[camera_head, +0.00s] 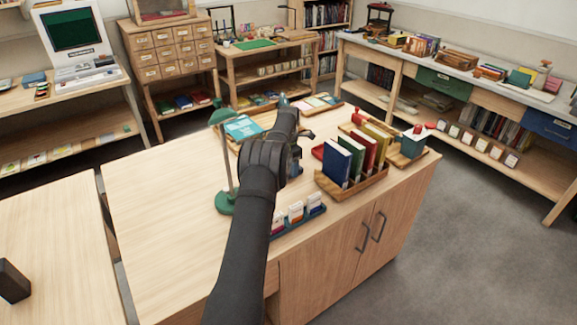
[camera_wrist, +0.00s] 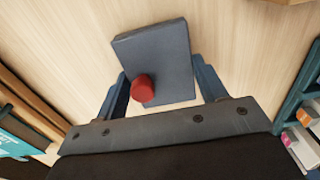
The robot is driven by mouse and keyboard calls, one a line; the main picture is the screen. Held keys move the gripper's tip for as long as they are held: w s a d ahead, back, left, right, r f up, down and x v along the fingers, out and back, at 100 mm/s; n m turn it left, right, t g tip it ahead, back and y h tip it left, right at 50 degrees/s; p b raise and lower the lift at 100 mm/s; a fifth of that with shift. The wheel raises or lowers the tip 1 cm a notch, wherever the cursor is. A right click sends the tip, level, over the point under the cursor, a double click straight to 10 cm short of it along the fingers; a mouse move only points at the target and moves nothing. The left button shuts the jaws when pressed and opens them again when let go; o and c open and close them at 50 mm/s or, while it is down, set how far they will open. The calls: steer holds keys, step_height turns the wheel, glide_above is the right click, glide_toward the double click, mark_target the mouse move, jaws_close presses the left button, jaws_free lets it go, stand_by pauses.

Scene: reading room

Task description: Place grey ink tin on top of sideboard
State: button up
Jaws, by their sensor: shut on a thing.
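The grey ink tin (camera_wrist: 165,50) is a grey rectangular block with a round red cap, seen in the wrist view. My gripper (camera_wrist: 158,72) is shut on it, with one blue finger at each side. The tin is tilted in the picture above a light wood surface; I cannot tell whether it touches that surface. In the head view my arm hides the tin and most of the gripper. The sideboard appears to be the light wood cabinet (camera_head: 160,185) with two doors under my arm, its left part of the top bare.
A green lamp (camera_head: 225,203) stands left of my arm. A wooden book rack (camera_head: 345,187) with upright books and a blue card tray (camera_head: 298,225) stand to the right. A teal book (camera_head: 242,128) lies behind. A separate wooden table (camera_head: 50,235) is at left.

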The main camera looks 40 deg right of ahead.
steer(key=shift+f, duration=0.15)
steer(key=o, duration=1.3)
step_height(320, 180, up, 12)
steer(key=shift+r, duration=0.2)
steer(key=shift+f, duration=3.8)
steer(key=shift+f, duration=0.1)
